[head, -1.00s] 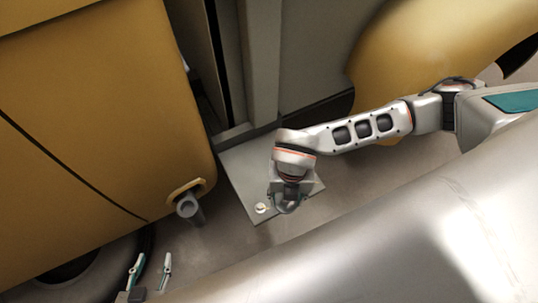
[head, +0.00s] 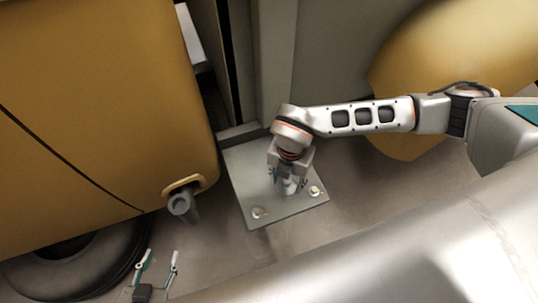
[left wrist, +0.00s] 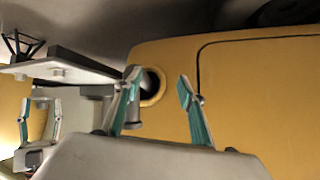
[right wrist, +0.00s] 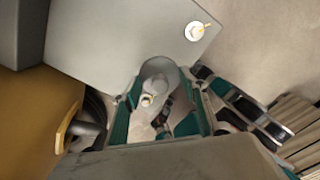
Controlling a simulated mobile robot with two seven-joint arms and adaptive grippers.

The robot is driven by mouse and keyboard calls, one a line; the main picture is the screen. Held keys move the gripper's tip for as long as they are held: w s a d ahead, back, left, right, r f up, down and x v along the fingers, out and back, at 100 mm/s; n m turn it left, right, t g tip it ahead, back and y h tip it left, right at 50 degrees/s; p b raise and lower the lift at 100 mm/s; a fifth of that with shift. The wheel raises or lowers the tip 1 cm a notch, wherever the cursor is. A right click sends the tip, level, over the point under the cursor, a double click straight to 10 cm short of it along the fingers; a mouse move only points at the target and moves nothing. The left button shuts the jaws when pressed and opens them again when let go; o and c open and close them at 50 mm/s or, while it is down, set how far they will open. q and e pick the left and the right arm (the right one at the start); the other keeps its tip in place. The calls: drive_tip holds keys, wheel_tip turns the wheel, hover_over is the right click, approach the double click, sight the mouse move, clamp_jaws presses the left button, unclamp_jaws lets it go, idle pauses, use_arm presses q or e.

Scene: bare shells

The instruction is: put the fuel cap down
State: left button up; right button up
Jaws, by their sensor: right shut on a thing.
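The fuel cap (right wrist: 158,76) is a grey round piece between the fingers of my right gripper (right wrist: 165,108) in the right wrist view. In the head view my right gripper (head: 289,184) points down over a grey base plate (head: 245,180), shut on the cap. I cannot tell whether the cap touches the plate. The filler neck (head: 180,203) is a grey tube in a yellow-rimmed recess of the yellow vehicle; it also shows in the left wrist view (left wrist: 96,92). My left gripper (head: 157,266) is open and empty, at the lower left.
The plate carries bolts, one at its front left (head: 259,212) and one at its right (head: 315,191). A grey post (head: 272,65) rises at its back. The yellow vehicle (head: 95,100) stands to the left, with a dark tyre (head: 75,262) below. A large grey surface (head: 400,240) fills the lower right.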

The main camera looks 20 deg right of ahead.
drive_tip(key=w+b, duration=0.1)
drive_tip(key=w, duration=0.3)
drive_tip(key=w+b, duration=0.1)
drive_tip(key=w, duration=0.3)
drive_tip(key=w+b, duration=0.1)
drive_tip(key=w, duration=0.3)
drive_tip(key=shift+a+f, duration=0.2)
drive_tip(key=shift+f, duration=0.15)
drive_tip(key=shift+w+f+b, duration=0.35)
drive_tip(key=shift+f+b, duration=0.1)
drive_tip(key=shift+f, duration=0.35)
wheel_tip(320, 180, down, 4)
drive_tip(key=shift+s+f+b, duration=0.1)
drive_tip(key=shift+f+b, duration=0.15)
drive_tip(key=shift+b, duration=0.65)
drive_tip(key=shift+w+f, duration=0.15)
drive_tip(key=shift+w, duration=0.25)
drive_tip(key=shift+f, duration=0.1)
drive_tip(key=o, duration=0.9)
use_arm(q)
drive_tip(key=d, duration=0.1)
drive_tip(key=w+d+h, duration=0.1)
drive_tip(key=d, duration=0.1)
drive_tip(key=shift+w+d+r, duration=0.1)
drive_tip(key=shift+d, duration=0.15)
